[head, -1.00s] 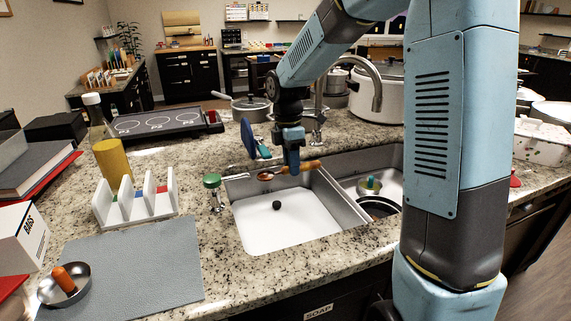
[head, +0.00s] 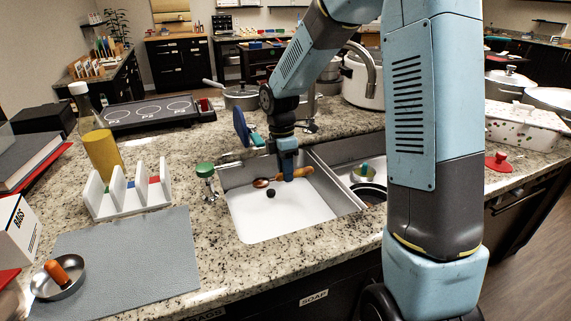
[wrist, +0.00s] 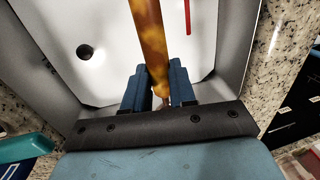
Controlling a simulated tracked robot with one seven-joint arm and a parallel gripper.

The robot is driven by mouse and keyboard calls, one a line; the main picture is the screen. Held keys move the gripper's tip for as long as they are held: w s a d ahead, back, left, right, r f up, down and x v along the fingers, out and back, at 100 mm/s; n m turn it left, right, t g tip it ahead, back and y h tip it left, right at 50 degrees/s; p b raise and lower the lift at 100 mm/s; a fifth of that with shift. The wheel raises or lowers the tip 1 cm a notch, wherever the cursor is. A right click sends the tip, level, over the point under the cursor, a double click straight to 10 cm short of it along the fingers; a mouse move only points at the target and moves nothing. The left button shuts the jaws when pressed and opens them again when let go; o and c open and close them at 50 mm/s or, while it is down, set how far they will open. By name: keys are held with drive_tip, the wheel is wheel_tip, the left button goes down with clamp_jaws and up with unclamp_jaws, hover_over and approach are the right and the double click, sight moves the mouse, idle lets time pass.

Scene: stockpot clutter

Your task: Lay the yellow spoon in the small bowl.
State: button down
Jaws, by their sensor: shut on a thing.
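My gripper (head: 287,172) is over the back part of the white-floored sink basin. It is shut on a spoon with an amber-yellow handle (head: 303,173) and a brown head (head: 261,183), the only yellowish spoon I make out. In the wrist view the mottled amber handle (wrist: 151,40) runs up and away from between the blue fingers (wrist: 158,88). I cannot tell whether the spoon touches the basin. A small metal bowl (head: 74,283) sits at the front left, at the edge of the grey mat, with an orange cylindrical thing (head: 56,271) in it.
The basin (head: 275,215) has a dark drain (head: 271,193) and raised walls. A faucet stands behind it. A green-topped dispenser (head: 205,172), a white rack (head: 130,200) and an oil bottle (head: 100,150) stand to the left. The grey mat (head: 130,255) is mostly clear.

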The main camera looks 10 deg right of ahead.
drive_tip(key=shift+f, duration=9.1)
drive_tip(key=c, duration=0.8)
unclamp_jaws()
drive_tip(key=shift+c, duration=0.2)
drive_tip(key=shift+r, duration=0.1)
wheel_tip(320, 180, up, 13)
drive_tip(key=w, duration=0.2)
drive_tip(key=shift+w+a, duration=0.2)
drive_tip(key=shift+a, duration=0.15)
drive_tip(key=shift+r, duration=0.2)
